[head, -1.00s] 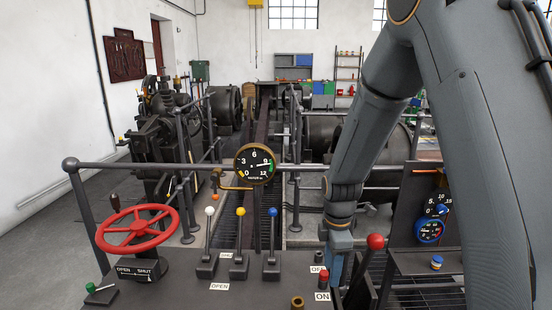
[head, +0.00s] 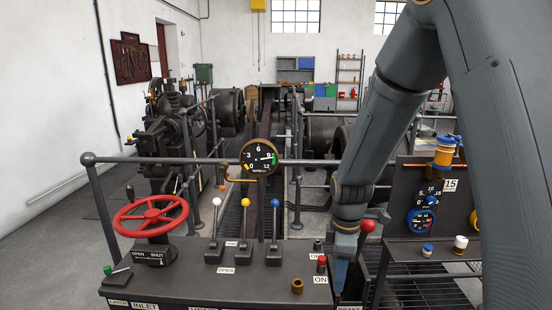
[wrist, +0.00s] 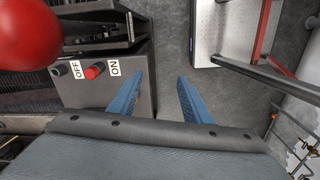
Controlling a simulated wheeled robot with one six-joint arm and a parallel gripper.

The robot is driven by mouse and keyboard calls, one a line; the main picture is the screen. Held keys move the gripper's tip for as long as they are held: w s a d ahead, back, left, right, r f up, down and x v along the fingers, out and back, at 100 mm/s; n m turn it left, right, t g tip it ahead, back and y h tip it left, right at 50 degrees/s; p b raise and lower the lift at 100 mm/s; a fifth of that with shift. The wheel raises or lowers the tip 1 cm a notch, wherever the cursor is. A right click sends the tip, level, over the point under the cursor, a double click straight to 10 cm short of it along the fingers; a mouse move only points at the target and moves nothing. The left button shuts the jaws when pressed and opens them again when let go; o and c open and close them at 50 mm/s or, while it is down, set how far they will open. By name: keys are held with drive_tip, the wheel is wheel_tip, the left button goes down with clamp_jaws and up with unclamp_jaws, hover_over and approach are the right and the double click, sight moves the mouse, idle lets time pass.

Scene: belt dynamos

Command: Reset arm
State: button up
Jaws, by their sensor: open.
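My gripper (head: 342,278) hangs at the right end of the dark control desk (head: 200,281) in the head view. In the wrist view its two blue fingers (wrist: 160,78) are spread apart with nothing between them. They are over the desk's right edge and the floor beside it. A red ball-topped lever (head: 368,226) stands just right of my gripper in the head view. Its ball (wrist: 28,35) fills the upper left of the wrist view. The red ON button (wrist: 93,72) and dark OFF button (wrist: 60,69) are left of the fingers.
A round gauge (head: 259,158) sits at the railing (head: 215,160). A dark gauge panel (head: 420,180) stands right. Bare floor (wrist: 245,93) shows beyond the fingers.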

drive_tip(key=s+d+r+m, duration=0.1)
drive_tip(key=s+r+m, duration=0.2)
drive_tip(key=s+m, duration=0.4)
drive_tip(key=s+d+r+m+t, duration=0.1)
drive_tip(key=s+d+r+m, duration=0.1)
drive_tip(key=s+m, duration=0.4)
drive_tip(key=shift+s+r+m, duration=0.35)
drive_tip(key=shift+r+m, duration=0.35)
drive_tip(key=shift+m, duration=0.5)
